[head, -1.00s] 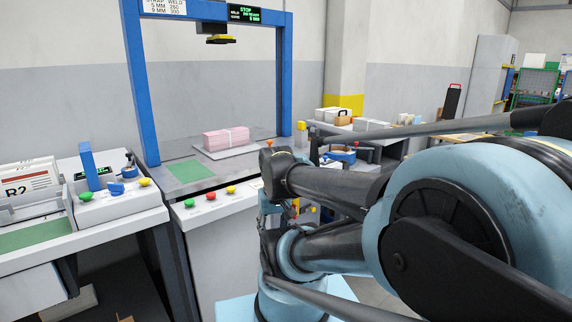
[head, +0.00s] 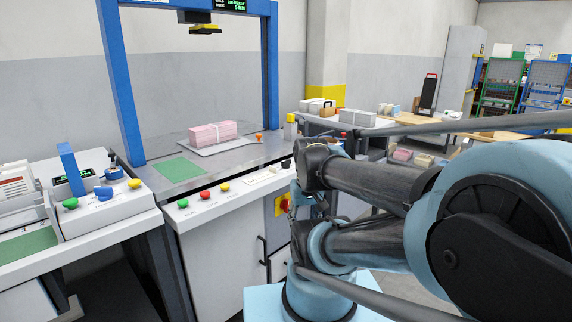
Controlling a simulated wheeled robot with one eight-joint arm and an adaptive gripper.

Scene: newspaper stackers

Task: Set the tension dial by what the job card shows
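The strapping machine has a blue arch (head: 271,70) over a grey table. Its sloped front panel (head: 235,195) carries a green button (head: 183,203), a red button (head: 205,194), a yellow button (head: 222,186) and a small dark knob (head: 286,163). I cannot tell whether this knob is the tension dial. Pale labels lie on the panel beside it, too small to read, and I cannot pick out a job card. My folded arm covers the panel's right end. My gripper's fingers do not show, so I cannot see its state.
A pink strapped bundle (head: 213,132) lies under the arch. A green display (head: 231,5) hangs above. Another console (head: 105,205) with buttons and a blue knob stands at left. A red switch on yellow (head: 282,205) is on the machine front. Benches and racks (head: 545,85) stand at right.

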